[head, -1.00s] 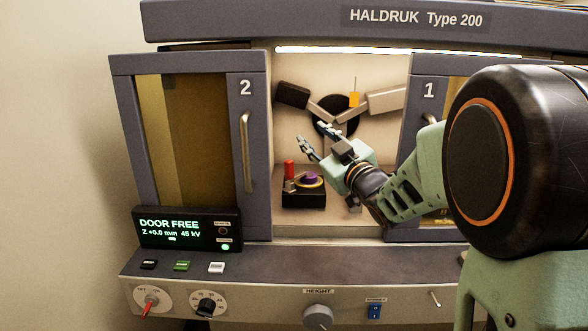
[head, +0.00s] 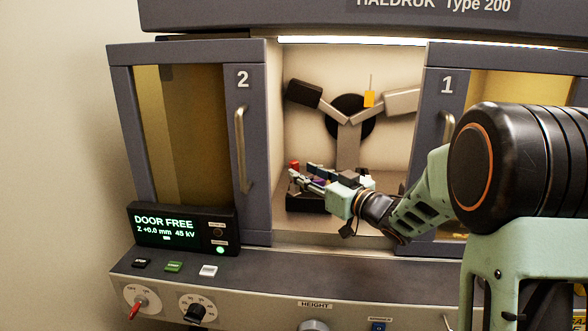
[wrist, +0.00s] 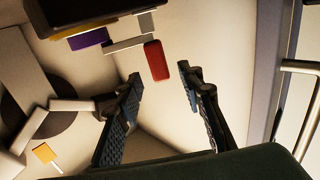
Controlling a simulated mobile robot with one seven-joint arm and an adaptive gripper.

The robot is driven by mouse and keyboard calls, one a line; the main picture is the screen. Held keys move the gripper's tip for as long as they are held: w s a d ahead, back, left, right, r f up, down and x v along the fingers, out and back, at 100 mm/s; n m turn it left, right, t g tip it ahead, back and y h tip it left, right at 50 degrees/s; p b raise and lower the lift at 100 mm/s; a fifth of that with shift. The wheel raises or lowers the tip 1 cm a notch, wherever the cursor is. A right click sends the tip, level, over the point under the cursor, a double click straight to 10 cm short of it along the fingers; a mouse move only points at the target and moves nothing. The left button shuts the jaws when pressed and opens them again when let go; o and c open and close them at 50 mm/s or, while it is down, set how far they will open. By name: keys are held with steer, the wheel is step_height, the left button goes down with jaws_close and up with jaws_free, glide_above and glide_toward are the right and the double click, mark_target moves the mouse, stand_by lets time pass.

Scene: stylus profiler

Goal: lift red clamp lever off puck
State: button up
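The red clamp lever (head: 295,165) stands at the left of the black fixture (head: 304,204) inside the chamber. In the wrist view the red lever (wrist: 156,61) sits at the end of a grey arm, near the gap between my fingertips. The purple puck (wrist: 89,38) lies beside that arm under the dark fixture block at the top; in the head view my fingers mostly hide the puck. My gripper (head: 301,174) is at the lever's height, close to it. Its two fingers (wrist: 160,76) are apart with nothing gripped; contact with the lever cannot be told.
Door 2 (head: 240,150) and door 1 (head: 447,130) flank the open chamber. A grey three-armed holder on a black disc (head: 352,118) with an orange tag (head: 369,99) is on the back wall. The display (head: 180,229) reads DOOR FREE. The control ledge runs in front.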

mark_target(296, 168)
steer(key=x, duration=0.5)
jaws_close()
